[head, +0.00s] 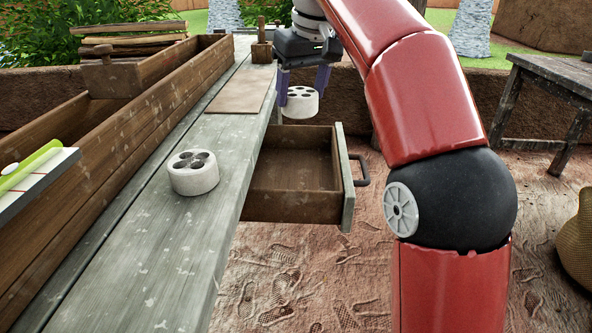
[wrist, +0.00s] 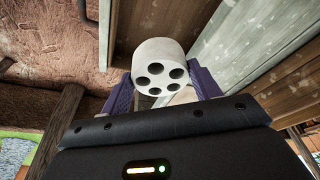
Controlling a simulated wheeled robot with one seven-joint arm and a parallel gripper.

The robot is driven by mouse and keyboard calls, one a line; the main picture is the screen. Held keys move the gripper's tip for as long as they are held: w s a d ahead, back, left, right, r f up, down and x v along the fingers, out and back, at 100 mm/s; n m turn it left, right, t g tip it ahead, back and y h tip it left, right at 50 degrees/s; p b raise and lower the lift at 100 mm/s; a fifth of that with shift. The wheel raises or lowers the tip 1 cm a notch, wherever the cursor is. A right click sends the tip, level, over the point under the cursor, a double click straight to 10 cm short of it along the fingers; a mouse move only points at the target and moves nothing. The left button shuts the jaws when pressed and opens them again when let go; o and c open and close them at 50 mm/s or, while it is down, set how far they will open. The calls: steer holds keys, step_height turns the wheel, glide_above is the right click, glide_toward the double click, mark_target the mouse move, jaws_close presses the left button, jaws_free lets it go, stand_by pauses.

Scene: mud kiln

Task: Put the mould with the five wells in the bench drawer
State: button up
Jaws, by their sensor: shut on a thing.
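My gripper (head: 301,92) is shut on a pale round mould (head: 300,104), whose top has several dark round wells. In the wrist view the mould with the five wells (wrist: 158,52) sits between the two purple fingers (wrist: 163,82), its wells facing the camera. In the head view it is in the air just above the far edge of the open bench drawer (head: 345,185); I cannot tell whether it is directly over the drawer. The drawer is pulled out to the right of the bench and its visible inside is empty.
A second pale mould (head: 194,177) with several wells stands on the grey bench (head: 150,262). A flat brown board (head: 240,92) and a small wooden block (head: 262,52) lie farther along. A long wooden trough (head: 165,105) borders the bench on the left. A dark table (head: 555,75) stands at right.

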step_height(320, 180, down, 15)
steer(key=b, duration=0.5)
steer(key=shift+f+b, duration=0.1)
steer(key=shift+b, duration=0.2)
steer(key=shift+f, duration=0.15)
steer(key=o, duration=1.1)
steer(key=p+v, duration=0.4)
steer(key=v, duration=0.8)
steer(key=shift+r, duration=0.2)
